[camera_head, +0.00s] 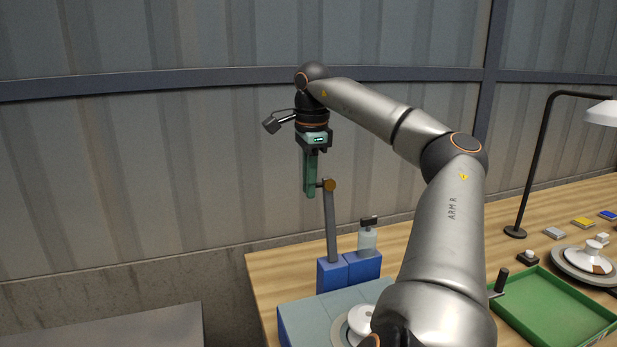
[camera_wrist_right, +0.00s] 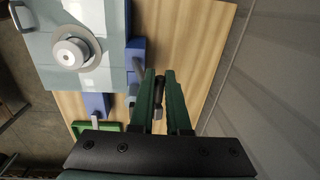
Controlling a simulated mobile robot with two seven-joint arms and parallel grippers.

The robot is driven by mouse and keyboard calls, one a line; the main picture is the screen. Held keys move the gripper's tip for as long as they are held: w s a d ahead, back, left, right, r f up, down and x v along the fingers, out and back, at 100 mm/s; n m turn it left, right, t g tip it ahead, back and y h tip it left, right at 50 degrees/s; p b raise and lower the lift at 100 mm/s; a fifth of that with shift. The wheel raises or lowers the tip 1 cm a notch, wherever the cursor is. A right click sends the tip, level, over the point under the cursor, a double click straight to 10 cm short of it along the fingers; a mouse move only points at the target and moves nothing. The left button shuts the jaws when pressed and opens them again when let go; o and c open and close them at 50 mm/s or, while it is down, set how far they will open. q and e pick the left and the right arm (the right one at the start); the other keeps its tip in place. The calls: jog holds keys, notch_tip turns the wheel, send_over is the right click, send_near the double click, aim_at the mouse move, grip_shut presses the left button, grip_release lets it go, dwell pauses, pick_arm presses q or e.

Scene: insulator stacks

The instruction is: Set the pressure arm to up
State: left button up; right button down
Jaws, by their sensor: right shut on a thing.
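The pressure arm (camera_head: 331,225) is a grey lever rising from a blue block (camera_head: 331,275) on the press. It stands nearly upright, with an orange-brown round pivot or knob at its top end. My right gripper (camera_head: 310,192) points down at that top end, its green fingers closed on the arm's handle. In the right wrist view my right gripper (camera_wrist_right: 163,78) has a dark handle between its fingertips. The press base (camera_head: 310,312) is light blue, with a white insulator (camera_head: 361,318) on it, partly hidden by my right arm. My left gripper is not in view.
A small bottle-like part with a dark top (camera_head: 367,238) stands by the blue blocks. A green tray (camera_head: 555,308) lies at right, with a lamp (camera_head: 527,180) and insulator parts (camera_head: 590,260) behind it. A corrugated wall (camera_head: 150,170) stands close behind the table.

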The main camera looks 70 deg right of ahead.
jog(key=shift+w+d+f+p, duration=0.1)
jog(key=shift+w+d+p, duration=0.1)
jog(key=shift+d+p, duration=0.25)
jog(key=shift+w+d+y, duration=0.15)
jog(key=shift+w+y, duration=0.05)
jog(key=shift+y, duration=0.1)
jog(key=c, duration=1.2)
grip_release()
jog(key=o, duration=0.3)
jog(key=shift+w+d+f+g, duration=0.3)
jog(key=shift+d+f, duration=0.05)
jog(key=shift+d, duration=0.05)
jog(key=shift+s+a, duration=0.1)
